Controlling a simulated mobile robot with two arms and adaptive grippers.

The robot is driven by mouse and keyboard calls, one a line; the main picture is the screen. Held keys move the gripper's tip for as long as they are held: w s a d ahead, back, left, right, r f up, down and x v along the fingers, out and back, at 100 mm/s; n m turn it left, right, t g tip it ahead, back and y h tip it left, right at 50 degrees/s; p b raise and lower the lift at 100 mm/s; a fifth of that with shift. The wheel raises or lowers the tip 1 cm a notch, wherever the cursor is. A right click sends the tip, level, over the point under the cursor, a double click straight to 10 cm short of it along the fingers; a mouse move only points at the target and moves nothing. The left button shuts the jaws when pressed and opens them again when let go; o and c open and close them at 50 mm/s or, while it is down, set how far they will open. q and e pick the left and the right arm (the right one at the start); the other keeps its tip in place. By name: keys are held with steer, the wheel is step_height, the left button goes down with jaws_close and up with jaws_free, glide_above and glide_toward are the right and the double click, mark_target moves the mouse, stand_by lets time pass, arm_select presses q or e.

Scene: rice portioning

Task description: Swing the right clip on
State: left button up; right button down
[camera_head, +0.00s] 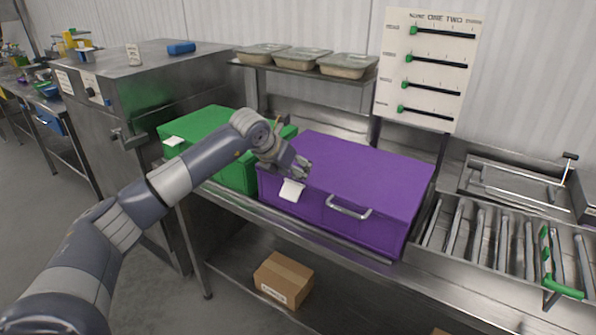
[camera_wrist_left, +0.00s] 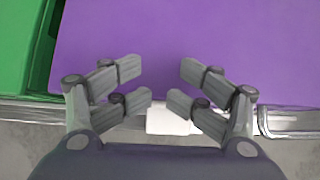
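The purple box (camera_head: 350,180) stands lidded on the steel counter, with a metal handle (camera_head: 348,208) on its front. It also fills most of the left wrist view (camera_wrist_left: 200,40). A white tag (camera_head: 292,190) hangs at its front left edge. My left gripper (camera_head: 300,168) is over that front left edge, just above the tag. In the left wrist view its fingers (camera_wrist_left: 160,85) are apart with nothing between them, and the tag (camera_wrist_left: 168,120) shows below the gap. I cannot make out a clip for certain on the box. My right gripper is not in view.
A green box (camera_head: 210,130) stands left of the purple one. A roller rack (camera_head: 470,235) with a green-edged bar (camera_head: 563,289) is at the right. Lidded trays (camera_head: 300,58) sit on a shelf behind. A slider board (camera_head: 428,70) stands behind. A cardboard box (camera_head: 284,278) is below.

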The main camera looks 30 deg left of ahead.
arm_select(q)
steer(key=shift+s+r, duration=0.3)
steer(key=shift+r, duration=0.05)
steer(key=shift+r, duration=0.3)
steer(key=r+p, duration=0.1)
steer(key=p, duration=0.1)
steer(key=s+r+p, duration=0.1)
steer(key=r+p, duration=0.1)
steer(key=shift+s+d+r, duration=0.1)
steer(key=shift+d+r, duration=0.05)
steer(key=shift+r, duration=0.1)
steer(key=g+p, duration=0.2)
steer(key=p, duration=0.3)
glide_toward(289, 194)
steer(key=r, duration=0.1)
steer(key=b+x, duration=0.2)
steer(key=x, duration=0.2)
steer(key=b+x, duration=0.2)
steer(key=x, duration=0.1)
steer(key=shift+s+f, duration=0.2)
steer(key=shift+f, duration=0.35)
steer(key=shift+w+f+b, duration=0.5)
steer(key=shift+f+b, duration=0.05)
steer(key=shift+b, duration=0.25)
